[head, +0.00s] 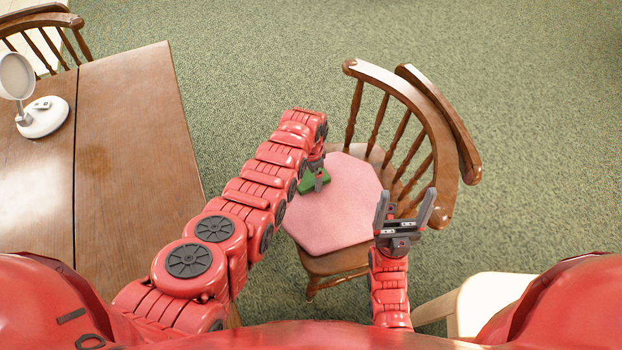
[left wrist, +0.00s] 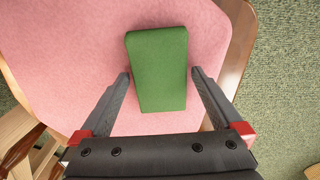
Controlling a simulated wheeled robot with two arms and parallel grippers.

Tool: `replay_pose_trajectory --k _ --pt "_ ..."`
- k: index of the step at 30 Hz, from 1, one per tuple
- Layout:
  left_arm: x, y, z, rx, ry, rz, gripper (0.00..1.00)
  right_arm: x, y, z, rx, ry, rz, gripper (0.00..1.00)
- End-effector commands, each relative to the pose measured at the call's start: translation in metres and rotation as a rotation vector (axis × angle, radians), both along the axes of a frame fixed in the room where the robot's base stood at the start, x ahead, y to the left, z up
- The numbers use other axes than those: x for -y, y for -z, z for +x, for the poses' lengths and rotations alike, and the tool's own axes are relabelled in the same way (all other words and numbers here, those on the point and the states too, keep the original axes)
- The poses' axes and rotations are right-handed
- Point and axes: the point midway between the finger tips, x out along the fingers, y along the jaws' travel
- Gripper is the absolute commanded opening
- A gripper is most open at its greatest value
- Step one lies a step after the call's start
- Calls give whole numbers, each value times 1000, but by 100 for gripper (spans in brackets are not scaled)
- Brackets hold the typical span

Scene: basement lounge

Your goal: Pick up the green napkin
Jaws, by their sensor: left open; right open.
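The green napkin (left wrist: 160,65) is a folded rectangular block lying on the pink seat cushion (left wrist: 75,45) of a wooden chair. In the head view the napkin (head: 311,184) is partly hidden by my left arm and gripper. My left gripper (head: 321,180) is above the cushion's left part. In the left wrist view its open fingers (left wrist: 160,75) stand on either side of the napkin's near end, with a gap on each side. I cannot tell how high the fingertips are. My right gripper (head: 407,208) is open and empty, near the chair's right side, pointing upward in the picture.
The wooden chair (head: 405,85) has a spindle back on its right side. A wooden table (head: 130,140) with a white round-headed lamp (head: 42,117) stands at left. A pale seat (head: 490,300) is at lower right. Green carpet (head: 540,130) is clear beyond.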

Motion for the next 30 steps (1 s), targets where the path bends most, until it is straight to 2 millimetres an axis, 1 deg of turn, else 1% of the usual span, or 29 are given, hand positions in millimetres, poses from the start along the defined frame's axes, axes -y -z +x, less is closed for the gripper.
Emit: replay_pose_trajectory --k 3,4,8,9,11,12,15,25,30 --pt "0 -1 0 0 0 0 100 0 0 0 0 0 0 79" --pt "0 -1 0 0 0 0 96 0 0 0 0 0 0 79" --pt "0 -1 0 0 0 0 73 0 0 0 0 0 0 79" --pt "0 -1 0 0 0 0 66 0 0 0 0 0 0 79" --pt "0 -1 0 0 0 0 55 0 0 0 0 0 0 79" --pt "0 -1 0 0 0 0 48 0 0 0 0 0 0 79" --pt "0 -1 0 0 0 0 33 0 0 0 0 0 0 79" --pt "0 -3 0 0 0 0 33 0 -1 0 0 0 0 79" --pt "1 -12 1 3 0 -2 33 0 -5 0 0 0 0 79"
